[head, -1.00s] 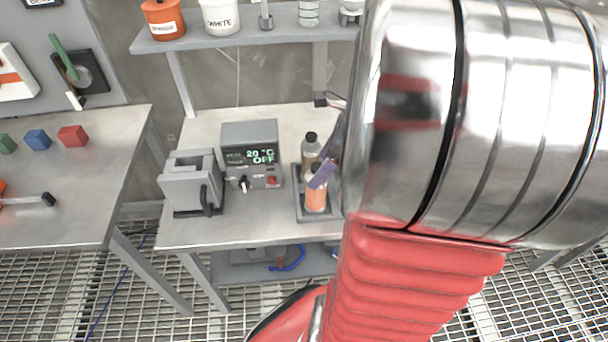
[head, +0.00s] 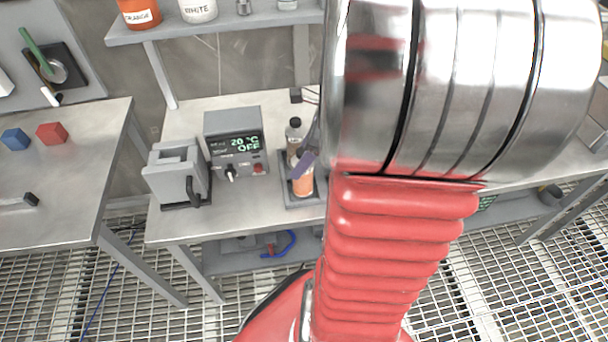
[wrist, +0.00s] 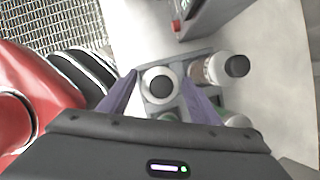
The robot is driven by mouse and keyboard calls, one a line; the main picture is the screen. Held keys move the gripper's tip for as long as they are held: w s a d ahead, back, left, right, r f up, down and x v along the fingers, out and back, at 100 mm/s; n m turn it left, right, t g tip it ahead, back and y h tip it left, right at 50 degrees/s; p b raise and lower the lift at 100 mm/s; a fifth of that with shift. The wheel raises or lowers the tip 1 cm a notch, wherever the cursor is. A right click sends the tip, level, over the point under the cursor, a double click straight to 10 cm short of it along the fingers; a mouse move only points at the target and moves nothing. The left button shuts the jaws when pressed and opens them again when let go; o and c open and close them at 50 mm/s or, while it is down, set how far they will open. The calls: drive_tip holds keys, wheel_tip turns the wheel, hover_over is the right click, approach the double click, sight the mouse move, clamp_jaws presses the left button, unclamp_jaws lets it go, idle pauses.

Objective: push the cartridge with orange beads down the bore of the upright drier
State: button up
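In the head view an orange-filled container (head: 303,186) stands upright in a grey tray (head: 313,202) on the bench; I cannot tell whether it is the cartridge with orange beads. A purple finger of my gripper (head: 304,165) is just above and beside it, and my arm hides the rest. In the wrist view my gripper (wrist: 160,78) has its two purple fingers apart, one on each side of a dark-capped round top (wrist: 160,86). Small gaps seem to show between the fingers and it. I cannot make out the upright drier.
A capped bottle (head: 294,135) stands just behind in the tray; in the wrist view it is close to the right finger (wrist: 226,68). A grey controller reading 20 °C OFF (head: 234,145) and a grey box with a black handle (head: 177,172) stand to the left. The bench front is clear.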

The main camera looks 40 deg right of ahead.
clamp_jaws()
idle(0.5)
wheel_tip(320, 180, up, 10)
drive_tip(key=shift+r, duration=0.1)
idle(0.6)
idle(0.4)
